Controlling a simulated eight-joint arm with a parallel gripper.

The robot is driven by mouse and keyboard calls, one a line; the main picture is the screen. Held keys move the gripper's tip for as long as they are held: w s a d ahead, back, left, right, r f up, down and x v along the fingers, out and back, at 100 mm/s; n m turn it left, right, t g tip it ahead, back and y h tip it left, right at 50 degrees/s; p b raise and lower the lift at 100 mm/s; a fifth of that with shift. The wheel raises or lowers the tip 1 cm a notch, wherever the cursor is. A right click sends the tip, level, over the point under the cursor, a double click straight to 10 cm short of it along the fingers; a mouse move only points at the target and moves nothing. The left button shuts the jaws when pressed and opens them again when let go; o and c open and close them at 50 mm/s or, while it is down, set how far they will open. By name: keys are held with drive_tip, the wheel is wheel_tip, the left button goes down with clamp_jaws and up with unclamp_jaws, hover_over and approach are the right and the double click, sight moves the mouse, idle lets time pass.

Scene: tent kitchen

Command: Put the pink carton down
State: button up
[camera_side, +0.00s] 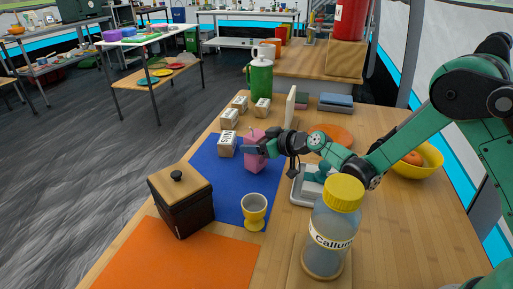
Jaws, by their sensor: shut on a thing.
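The pink carton (254,150) is a small box with a peaked top, over the blue mat (228,192). My gripper (262,145) comes in from the right and is shut on the carton at its upper right side. The carton looks upright. I cannot tell whether its base touches the mat or hangs just above it.
Several white-labelled cartons (227,144) stand just left and behind. A dark box with a wooden lid (180,203), a yellow egg cup (254,212) and a yellow-capped bottle (331,235) stand nearer. A green flask (260,80) is behind.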

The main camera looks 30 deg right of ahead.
drive_tip(key=shift+f, duration=0.4)
drive_tip(key=shift+f, duration=0.1)
drive_tip(key=o, duration=1.2)
drive_tip(key=shift+s+d+r, duration=0.1)
drive_tip(key=shift+s+r, duration=0.05)
drive_tip(key=shift+r, duration=0.05)
drive_tip(key=s+d+r+m+g+h, duration=0.1)
drive_tip(key=s+d+r+g, duration=0.1)
drive_tip(key=s, duration=0.5)
drive_tip(key=s+d+r+m+g+h, duration=0.1)
drive_tip(key=s+r, duration=0.3)
drive_tip(key=s, duration=0.4)
drive_tip(key=s+d+r+m+g+h, duration=0.2)
drive_tip(key=s+d+h, duration=0.1)
drive_tip(key=s, duration=0.4)
drive_tip(key=shift+s+d+r+g, duration=0.1)
drive_tip(key=shift+s+r+g, duration=0.2)
drive_tip(key=shift+s+r, duration=0.1)
